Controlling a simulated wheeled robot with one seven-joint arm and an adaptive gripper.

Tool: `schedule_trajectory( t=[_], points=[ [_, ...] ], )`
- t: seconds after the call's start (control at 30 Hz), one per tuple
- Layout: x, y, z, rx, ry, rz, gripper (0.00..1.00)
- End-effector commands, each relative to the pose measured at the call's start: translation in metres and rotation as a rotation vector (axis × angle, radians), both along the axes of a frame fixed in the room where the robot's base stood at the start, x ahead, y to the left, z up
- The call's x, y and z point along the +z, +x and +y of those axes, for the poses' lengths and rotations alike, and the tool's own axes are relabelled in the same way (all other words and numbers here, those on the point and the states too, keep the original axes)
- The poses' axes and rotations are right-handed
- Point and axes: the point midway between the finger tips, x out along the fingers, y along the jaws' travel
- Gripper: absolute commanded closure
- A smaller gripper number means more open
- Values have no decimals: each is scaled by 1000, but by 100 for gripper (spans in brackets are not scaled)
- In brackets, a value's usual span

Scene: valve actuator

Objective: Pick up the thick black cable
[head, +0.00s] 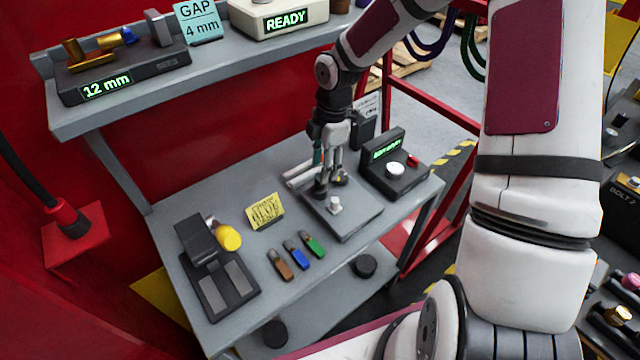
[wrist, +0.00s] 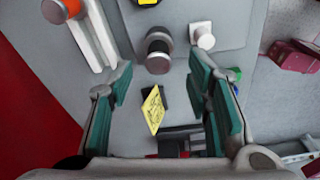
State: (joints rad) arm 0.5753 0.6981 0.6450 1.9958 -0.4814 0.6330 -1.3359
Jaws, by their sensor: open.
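A thick black cable (head: 27,178) hangs at the far left of the head view. Its lower end meets a dark and red plug (head: 66,216) at a red box; its upper part leaves the picture. It is not seen in the wrist view. My gripper (head: 329,178) points down over the grey plate on the workbench, far to the right of the cable. In the wrist view my gripper (wrist: 160,80) shows its two green-padded fingers apart, with nothing held between them.
The workbench (head: 185,178) carries a yellow note (head: 264,210), a yellow cylinder (head: 228,237), a black device (head: 216,268), small coloured sticks (head: 296,255) and a console (head: 394,168). A shelf (head: 110,116) overhangs its back. A purple cable (head: 433,47) hangs at upper right.

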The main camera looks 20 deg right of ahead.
Motion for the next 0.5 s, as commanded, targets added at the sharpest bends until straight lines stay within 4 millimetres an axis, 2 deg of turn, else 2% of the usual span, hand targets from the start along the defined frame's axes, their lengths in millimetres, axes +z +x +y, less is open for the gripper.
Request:
schedule_trajectory(
  t=[0.3, 0.5],
  points=[
    [-40, 0, 7, 0, 1, 2, 55],
    [-51, 1, 8, 1, 0, 0, 55]
  ],
)
